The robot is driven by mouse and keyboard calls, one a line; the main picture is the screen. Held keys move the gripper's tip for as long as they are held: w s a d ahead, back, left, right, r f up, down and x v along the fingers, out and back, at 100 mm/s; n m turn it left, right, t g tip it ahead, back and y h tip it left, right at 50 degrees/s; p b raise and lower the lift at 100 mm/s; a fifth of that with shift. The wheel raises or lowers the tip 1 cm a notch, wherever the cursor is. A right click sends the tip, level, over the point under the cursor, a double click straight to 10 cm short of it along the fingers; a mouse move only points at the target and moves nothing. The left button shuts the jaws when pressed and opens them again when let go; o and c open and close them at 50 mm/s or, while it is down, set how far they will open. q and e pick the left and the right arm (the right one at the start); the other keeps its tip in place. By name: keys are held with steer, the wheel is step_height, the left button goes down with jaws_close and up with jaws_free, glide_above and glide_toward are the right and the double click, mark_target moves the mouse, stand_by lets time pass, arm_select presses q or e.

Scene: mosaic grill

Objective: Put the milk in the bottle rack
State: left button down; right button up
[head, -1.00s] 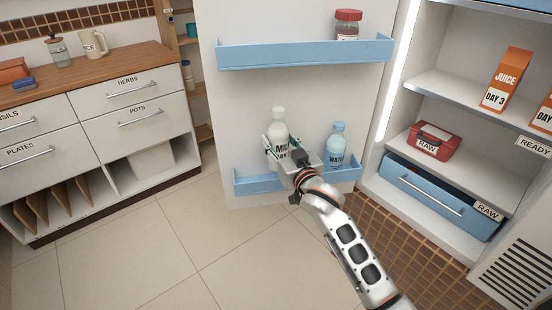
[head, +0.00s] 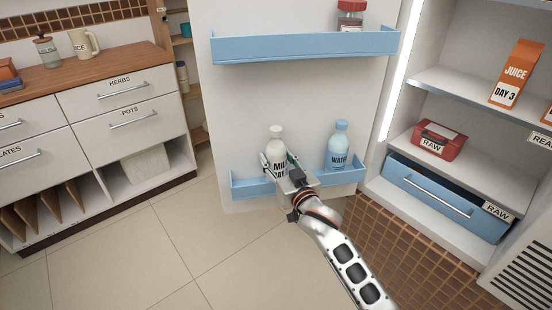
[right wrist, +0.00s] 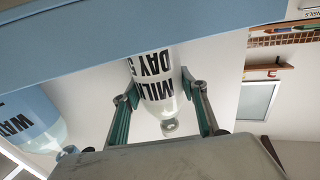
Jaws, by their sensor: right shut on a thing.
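The milk (head: 277,148) is a white bottle labelled MILK DAY 5, upright at the left part of the blue bottle rack (head: 336,179) low on the open fridge door. My right gripper (head: 278,160) has its fingers on both sides of the bottle and is shut on it. In the right wrist view the milk (right wrist: 154,85) appears upside down between the fingers. The blue rack front (right wrist: 100,38) there hides its base, so I cannot tell whether it touches the rack floor. My left gripper is not in view.
A blue water bottle (head: 338,146) stands in the rack, right of the milk. An upper blue door shelf (head: 300,47) holds a red-lidded jar (head: 351,15). Fridge shelves with a red RAW box (head: 444,140) and a blue drawer (head: 430,195) are at right.

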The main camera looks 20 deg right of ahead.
steer(key=o, duration=1.6)
steer(key=shift+f, duration=0.1)
steer(key=shift+s+r, duration=0.15)
steer(key=shift+r, duration=0.05)
steer(key=s+p, duration=0.2)
steer(key=s, duration=0.9)
steer(key=s+f+n+g, duration=0.1)
steer(key=s+f+g, duration=0.1)
steer(key=s+f, duration=0.4)
steer(key=s+a+f+n+g+y, duration=0.1)
steer(key=s+f, duration=0.6)
steer(key=s, duration=0.8)
steer(key=s+a+f+n+g, duration=0.1)
steer(key=s+f+n+g, duration=0.1)
steer(key=s+f+g, duration=0.2)
steer(key=shift+s+a+f+y, duration=0.1)
steer(key=shift+s+f, duration=0.5)
steer(key=shift+s, duration=0.45)
steer(key=shift+s+f+y, duration=0.1)
steer(key=shift+s+f, duration=0.45)
steer(key=shift+s, duration=0.55)
steer(key=shift+s+a+f+y, duration=0.1)
steer(key=shift+s+f, duration=0.5)
steer(key=shift+s, duration=0.45)
